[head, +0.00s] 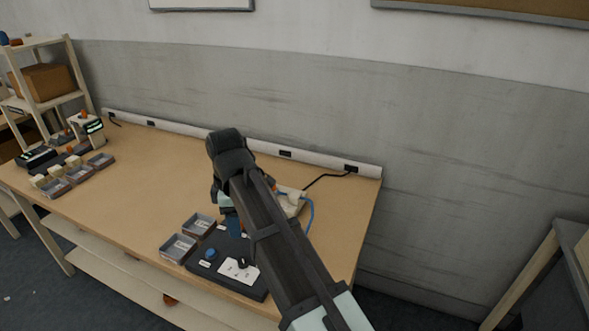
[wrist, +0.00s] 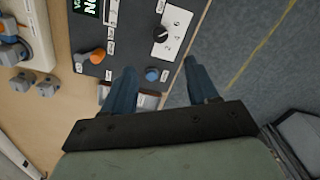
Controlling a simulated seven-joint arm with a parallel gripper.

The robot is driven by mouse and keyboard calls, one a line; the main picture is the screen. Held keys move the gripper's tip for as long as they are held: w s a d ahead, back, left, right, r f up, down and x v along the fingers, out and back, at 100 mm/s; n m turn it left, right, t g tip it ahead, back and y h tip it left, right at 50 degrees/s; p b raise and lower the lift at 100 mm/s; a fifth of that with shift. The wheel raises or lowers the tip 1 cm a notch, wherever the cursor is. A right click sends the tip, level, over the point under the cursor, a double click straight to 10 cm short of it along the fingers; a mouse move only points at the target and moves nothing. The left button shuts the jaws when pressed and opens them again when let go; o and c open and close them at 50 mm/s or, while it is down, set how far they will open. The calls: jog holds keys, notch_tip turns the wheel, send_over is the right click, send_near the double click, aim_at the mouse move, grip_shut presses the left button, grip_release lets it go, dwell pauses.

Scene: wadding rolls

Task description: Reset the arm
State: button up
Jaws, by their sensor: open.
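My gripper (wrist: 160,78) is open and empty in the wrist view, its two blue fingers apart above a dark control panel (wrist: 118,50). A blue button (wrist: 152,75) shows between the fingertips, but I cannot tell whether anything touches it. The panel also carries an orange knob (wrist: 97,56), a black dial (wrist: 160,34) on a white numbered plate, and a small display (wrist: 86,6) with green text. In the head view my arm reaches over the right part of the table and largely hides the gripper. The panel (head: 203,265) and blue button (head: 211,254) show beside it.
Two grey trays (head: 178,248) stand left of the panel. A pale device (head: 298,205) with a cable is partly hidden behind my arm. More trays (head: 78,174) and a shelf (head: 50,100) are at the far left. The middle of the wooden table (head: 150,190) is clear.

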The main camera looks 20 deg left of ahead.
jog(key=w+d+f+m+t+h, duration=0.1)
jog(key=w+d+f+m+h, duration=0.1)
jog(key=w+d+m, duration=0.7)
jog(key=w+d+f+m+t+h, duration=0.1)
jog(key=w+d+f+m+h, duration=0.15)
jog(key=w+d, duration=1.1)
jog(key=w+d+f+m+h, duration=0.15)
jog(key=d+f+m, duration=0.25)
jog(key=d+f, duration=0.75)
jog(key=s+d+f+m+g+y, duration=0.1)
jog(key=s+d+f+g, duration=0.1)
jog(key=s+d+f, duration=0.5)
jog(key=s+d+f+m+g, duration=0.1)
jog(key=s+d+f, duration=0.2)
jog(key=f, duration=0.8)
jog(key=s+d+f+m+g+y, duration=0.1)
jog(key=s+d+f+g, duration=0.1)
jog(key=s+d+f, duration=0.5)
jog(key=s+d+f+m+g+y, duration=0.1)
jog(key=s+f+m+y, duration=0.1)
jog(key=s+f, duration=0.6)
jog(key=s+d+f+m+g+y, duration=0.1)
jog(key=s+f, duration=0.7)
jog(key=s, duration=1.1)
jog(key=shift+d+m+g+y, duration=0.45)
jog(key=shift+m+g, duration=0.35)
jog(key=shift+m, duration=0.25)
